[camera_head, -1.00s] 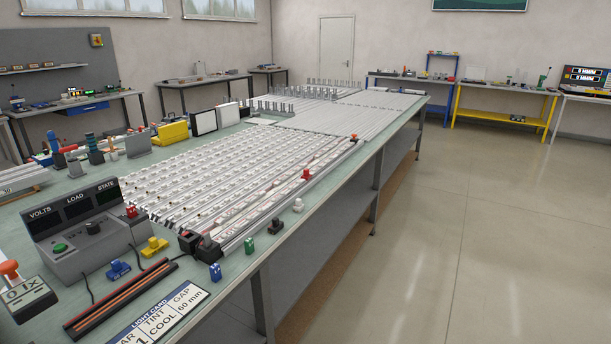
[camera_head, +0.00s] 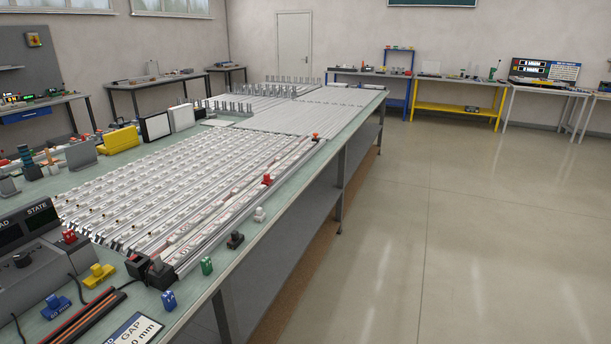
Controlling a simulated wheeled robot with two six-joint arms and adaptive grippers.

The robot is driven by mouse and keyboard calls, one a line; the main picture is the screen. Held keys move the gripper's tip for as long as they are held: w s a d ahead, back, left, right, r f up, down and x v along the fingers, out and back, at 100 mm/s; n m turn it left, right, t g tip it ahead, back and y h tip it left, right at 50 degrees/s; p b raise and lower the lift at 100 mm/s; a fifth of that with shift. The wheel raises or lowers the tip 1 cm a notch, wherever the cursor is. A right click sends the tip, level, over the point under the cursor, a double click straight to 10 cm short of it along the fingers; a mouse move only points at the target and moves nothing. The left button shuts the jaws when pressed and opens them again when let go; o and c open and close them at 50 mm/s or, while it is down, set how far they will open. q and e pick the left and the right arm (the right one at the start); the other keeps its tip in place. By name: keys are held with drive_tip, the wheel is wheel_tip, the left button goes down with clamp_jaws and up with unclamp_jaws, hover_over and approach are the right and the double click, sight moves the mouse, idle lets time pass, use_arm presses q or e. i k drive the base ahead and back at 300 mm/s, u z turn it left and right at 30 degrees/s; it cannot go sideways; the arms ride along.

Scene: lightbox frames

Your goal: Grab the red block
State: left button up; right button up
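A small red block (camera_head: 267,179) sits at the right edge of the long light-coloured rails, near the front edge of the green-topped bench (camera_head: 262,233). Another small red piece (camera_head: 69,236) is on or beside the grey control box (camera_head: 30,262) at the lower left. A smaller orange-red piece (camera_head: 315,136) is farther along the same bench edge. The frames do not show which one the task means. Neither of my grippers is in view.
A yellow block (camera_head: 98,275) is by the control box. Open floor (camera_head: 450,240) lies to the right.

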sight(266, 181)
drive_tip(key=z, duration=0.75)
drive_tip(key=i, duration=1.1)
drive_tip(key=z, duration=0.65)
drive_tip(key=i, duration=1.2)
drive_tip(key=u, duration=0.6)
drive_tip(key=i, duration=0.85)
drive_tip(key=u, duration=0.8)
